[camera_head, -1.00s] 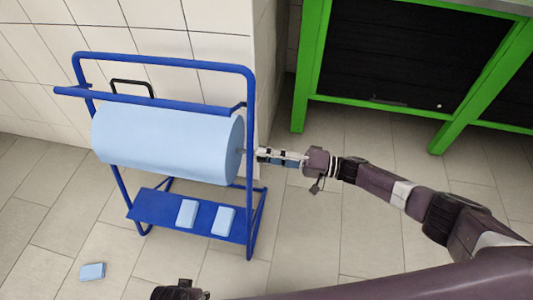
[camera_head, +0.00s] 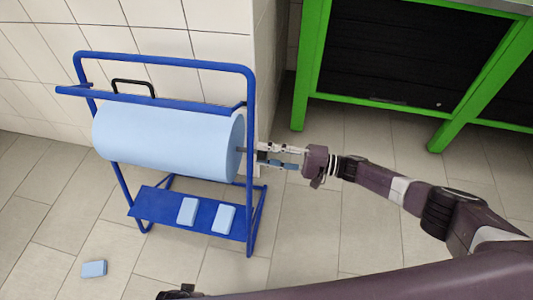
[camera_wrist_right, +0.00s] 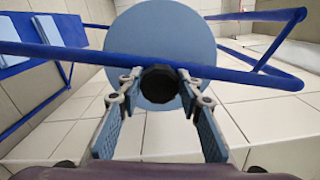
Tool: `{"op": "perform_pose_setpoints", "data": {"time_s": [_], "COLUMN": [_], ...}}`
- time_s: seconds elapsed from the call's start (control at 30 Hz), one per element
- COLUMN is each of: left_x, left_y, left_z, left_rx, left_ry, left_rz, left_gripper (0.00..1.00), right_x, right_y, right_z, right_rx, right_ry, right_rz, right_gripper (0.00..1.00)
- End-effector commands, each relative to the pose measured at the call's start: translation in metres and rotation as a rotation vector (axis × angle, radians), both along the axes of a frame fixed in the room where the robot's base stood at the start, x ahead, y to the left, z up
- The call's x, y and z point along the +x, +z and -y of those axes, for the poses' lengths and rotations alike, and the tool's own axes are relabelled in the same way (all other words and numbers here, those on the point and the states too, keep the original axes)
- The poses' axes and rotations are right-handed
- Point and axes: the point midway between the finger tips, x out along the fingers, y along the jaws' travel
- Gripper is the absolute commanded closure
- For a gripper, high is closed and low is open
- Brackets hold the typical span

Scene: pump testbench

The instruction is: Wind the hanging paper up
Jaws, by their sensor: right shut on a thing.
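The light blue paper roll (camera_head: 165,142) lies horizontally in a blue tube stand (camera_head: 160,60). No loose hanging sheet shows in the head view; its underside and rear are hidden. My right gripper (camera_head: 262,154) is at the roll's right end, beside the stand's right upright. In the right wrist view, its fingertips (camera_wrist_right: 158,90) are on either side of a dark round knob (camera_wrist_right: 160,82) in front of the roll's end face, and they are shut on it. My left gripper is not recognisable in either view.
Two light blue blocks (camera_head: 187,211) lie on the stand's lower blue shelf (camera_head: 152,208). Another blue block (camera_head: 93,268) lies on the floor at the left. A tiled wall stands behind the stand. A green-framed bench (camera_head: 307,65) stands at the right, with open floor before it.

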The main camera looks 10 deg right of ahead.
Motion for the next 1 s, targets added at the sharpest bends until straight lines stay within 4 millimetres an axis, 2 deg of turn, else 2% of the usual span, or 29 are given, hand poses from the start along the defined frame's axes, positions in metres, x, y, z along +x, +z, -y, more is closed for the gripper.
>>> {"op": "perform_pose_setpoints", "data": {"time_s": [0.23, 0.27, 0.4, 0.77, 0.87, 1.0], "left_x": [0.0, 0.0, 0.0, 0.003, 0.002, 0.002], "left_y": [0.0, 0.0, 0.0, 0.001, 0.001, 0.0], "left_z": [0.0, 0.0, 0.0, 0.003, 0.002, 0.001], "left_rx": [0.0, 0.0, 0.0, -0.004, -0.002, -0.002], "left_ry": [0.0, 0.0, 0.0, 0.001, 0.001, 0.001], "left_rz": [0.0, 0.0, 0.0, 0.002, 0.002, 0.001], "left_gripper": [0.6, 0.6, 0.6, 0.6, 0.6, 0.6], "right_x": [0.0, 0.0, 0.0, -0.001, -0.005, -0.014], "right_y": [-0.001, -0.001, -0.001, -0.001, -0.001, -0.001], "right_z": [0.0, 0.0, 0.0, 0.005, 0.017, 0.044], "right_rx": [-0.001, -0.002, -0.001, -0.001, -0.003, -0.004], "right_ry": [-0.001, -0.001, -0.001, -0.001, -0.002, -0.002], "right_rz": [0.001, 0.0, 0.001, 0.001, 0.001, 0.0], "right_gripper": [1.0, 0.65, 0.5, 0.49, 0.49, 0.49]}}
